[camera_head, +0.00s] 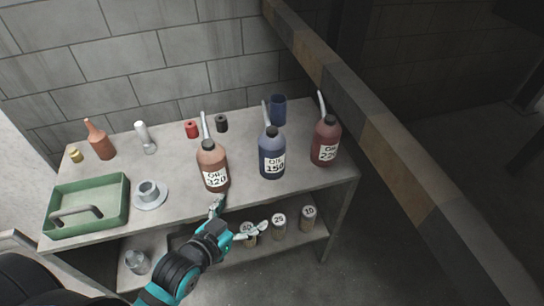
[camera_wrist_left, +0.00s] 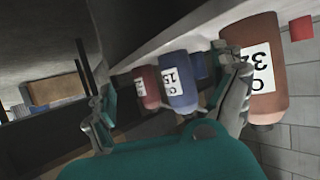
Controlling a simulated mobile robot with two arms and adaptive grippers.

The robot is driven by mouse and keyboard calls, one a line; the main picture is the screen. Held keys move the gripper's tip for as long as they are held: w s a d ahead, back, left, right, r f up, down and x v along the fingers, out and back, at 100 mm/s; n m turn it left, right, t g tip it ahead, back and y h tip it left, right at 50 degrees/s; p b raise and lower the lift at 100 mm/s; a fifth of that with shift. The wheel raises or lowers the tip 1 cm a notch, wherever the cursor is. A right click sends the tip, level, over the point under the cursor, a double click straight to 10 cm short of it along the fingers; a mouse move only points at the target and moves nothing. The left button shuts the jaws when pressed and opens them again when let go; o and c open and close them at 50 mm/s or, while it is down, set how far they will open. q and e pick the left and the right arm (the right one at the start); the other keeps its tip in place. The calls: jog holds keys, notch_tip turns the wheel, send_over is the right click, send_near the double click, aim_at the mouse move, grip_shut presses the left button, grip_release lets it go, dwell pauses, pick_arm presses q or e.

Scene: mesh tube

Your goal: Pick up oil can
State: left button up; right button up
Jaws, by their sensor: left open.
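Three oil cans with spouts and white labels stand upright on the shelf top in the head view: an orange-brown can (camera_head: 211,168), a blue can (camera_head: 272,155) and a dark red can (camera_head: 326,142). My left gripper (camera_head: 240,216) is open and empty at the shelf's front edge, just in front of the orange-brown can. In the left wrist view the orange-brown can (camera_wrist_left: 262,75) is at right, close behind one finger; the blue can (camera_wrist_left: 178,82) and red can (camera_wrist_left: 147,88) show between the open fingers (camera_wrist_left: 170,95). My right gripper does not show.
Labelled containers (camera_head: 278,224) stand on the lower shelf. A beam (camera_head: 345,105) runs along the right.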

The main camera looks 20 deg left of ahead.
aim_at(266, 151)
pick_arm(q)
notch_tip(266, 151, up, 7)
jog(key=w+a+t, duration=0.1)
jog(key=w+t, duration=0.1)
jog(key=t, duration=0.2)
jog(key=shift+t+h, duration=0.3)
jog(key=shift+h, duration=0.1)
jog(key=w, duration=0.3)
jog(key=w+d, duration=0.1)
jog(key=w, duration=0.3)
jog(key=w+d, duration=0.1)
jog(key=w, duration=0.3)
jog(key=shift+w+d+p, duration=0.1)
jog(key=shift+w+d, duration=0.05)
jog(key=shift+w, duration=0.9)
jog(key=shift+w+d+p, duration=0.1)
jog(key=shift+w+d, duration=0.1)
jog(key=shift+w, duration=0.8)
jog(key=shift+w+d+p, duration=0.1)
jog(key=shift+w+d, duration=0.05)
jog(key=shift+w, duration=0.9)
jog(key=c, duration=1.4)
jog(key=shift+r, duration=0.1)
